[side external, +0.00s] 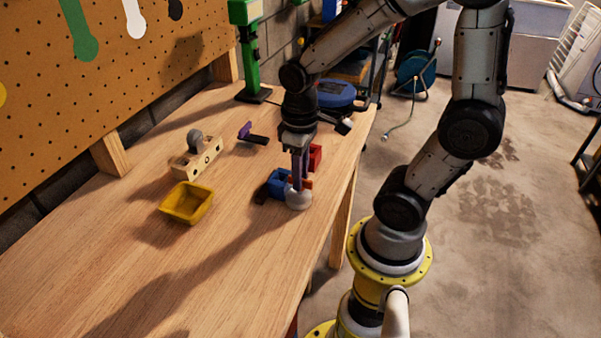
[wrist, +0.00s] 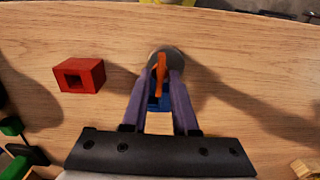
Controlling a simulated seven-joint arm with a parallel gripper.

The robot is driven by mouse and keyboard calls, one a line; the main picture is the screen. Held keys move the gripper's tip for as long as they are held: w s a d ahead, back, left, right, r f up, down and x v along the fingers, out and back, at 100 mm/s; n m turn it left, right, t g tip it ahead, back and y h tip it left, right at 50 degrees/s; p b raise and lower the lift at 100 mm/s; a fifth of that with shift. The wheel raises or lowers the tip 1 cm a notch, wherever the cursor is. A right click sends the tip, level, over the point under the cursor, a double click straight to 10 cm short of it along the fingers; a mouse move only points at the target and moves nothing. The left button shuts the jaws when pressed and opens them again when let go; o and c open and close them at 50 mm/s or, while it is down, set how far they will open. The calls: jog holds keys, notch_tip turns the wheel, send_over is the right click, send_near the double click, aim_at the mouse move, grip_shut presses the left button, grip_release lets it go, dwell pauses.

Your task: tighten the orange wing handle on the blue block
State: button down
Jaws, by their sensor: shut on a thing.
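The orange wing handle (side external: 307,183) is small and partly hidden by my fingers in the side view. In the wrist view the orange wing handle (wrist: 160,76) stands edge-on between my fingertips. The blue block (side external: 279,179) sits on the bench beside it; in the wrist view the blue block (wrist: 153,103) shows below the handle, between my fingers. A pale round part (side external: 298,199) is at the handle's near side. My gripper (side external: 300,180) points down with its purple fingers shut on the handle; its fingertips (wrist: 162,74) sit on either side of it.
A red hollow block (wrist: 80,75) stands close by, behind the blue block in the side view. A yellow bin (side external: 187,205), a beige block with a grey knob (side external: 195,140) and a purple-ended tool (side external: 252,134) are on the bench. The bench's front left is clear.

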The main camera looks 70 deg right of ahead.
jog(key=shift+m, duration=1.1)
jog(key=c, duration=0.9)
grip_release()
jog(key=shift+c, duration=0.2)
notch_tip(320, 180, up, 14)
